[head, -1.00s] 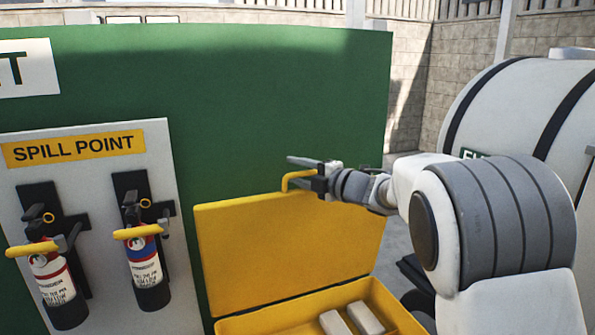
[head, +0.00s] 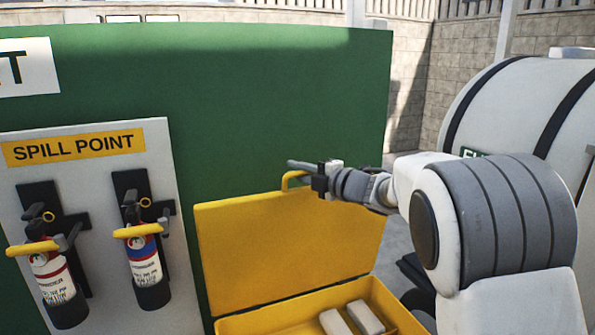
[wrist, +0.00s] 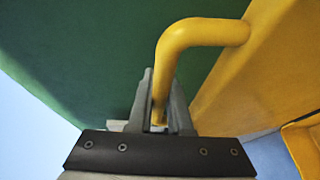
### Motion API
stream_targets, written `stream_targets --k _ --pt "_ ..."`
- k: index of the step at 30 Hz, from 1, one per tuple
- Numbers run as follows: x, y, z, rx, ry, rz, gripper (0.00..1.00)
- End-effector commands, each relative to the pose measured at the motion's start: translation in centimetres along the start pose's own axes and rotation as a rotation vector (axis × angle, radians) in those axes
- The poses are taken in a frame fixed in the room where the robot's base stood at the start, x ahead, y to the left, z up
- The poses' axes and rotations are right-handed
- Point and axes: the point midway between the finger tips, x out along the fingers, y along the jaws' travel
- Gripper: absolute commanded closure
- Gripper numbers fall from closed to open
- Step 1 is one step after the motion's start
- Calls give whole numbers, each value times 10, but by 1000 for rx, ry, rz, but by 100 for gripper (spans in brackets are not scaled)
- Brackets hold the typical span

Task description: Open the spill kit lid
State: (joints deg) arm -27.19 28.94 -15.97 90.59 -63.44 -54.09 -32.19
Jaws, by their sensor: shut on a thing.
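The yellow spill kit lid (head: 290,250) stands raised, close to upright, in front of the green wall. Its yellow handle (head: 290,178) is on the lid's upper edge. My gripper (head: 305,168) is at this handle. In the wrist view, my gripper (wrist: 160,112) has its two grey fingers on either side of the yellow handle bar (wrist: 185,40), shut on it. The open yellow spill kit box (head: 262,325) below shows white blocks (head: 350,318) inside. The lower part of the box is out of view.
A green wall (head: 260,110) stands close behind the lid. Two fire extinguishers (head: 145,265) hang on the spill point board (head: 95,190) at the left. A white tank (head: 500,110) with black bands is at the right, behind my arm.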

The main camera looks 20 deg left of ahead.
Motion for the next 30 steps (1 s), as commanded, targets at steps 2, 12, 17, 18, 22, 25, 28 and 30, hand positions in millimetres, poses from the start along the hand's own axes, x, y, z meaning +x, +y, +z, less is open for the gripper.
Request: stream_targets --k 2,12,17,18,22,25,28,30 --pt "0 0 0 0 0 0 100" --pt "0 0 0 0 0 0 100" --pt "0 0 0 0 -1 0 100" --pt "0 0 0 0 -1 0 100" --pt "0 0 0 0 -1 1 100" --pt "-2 -2 0 -2 -1 5 100" --pt "-7 -5 -2 -7 -2 18 100" --pt "-12 -7 -3 -12 -2 31 100"
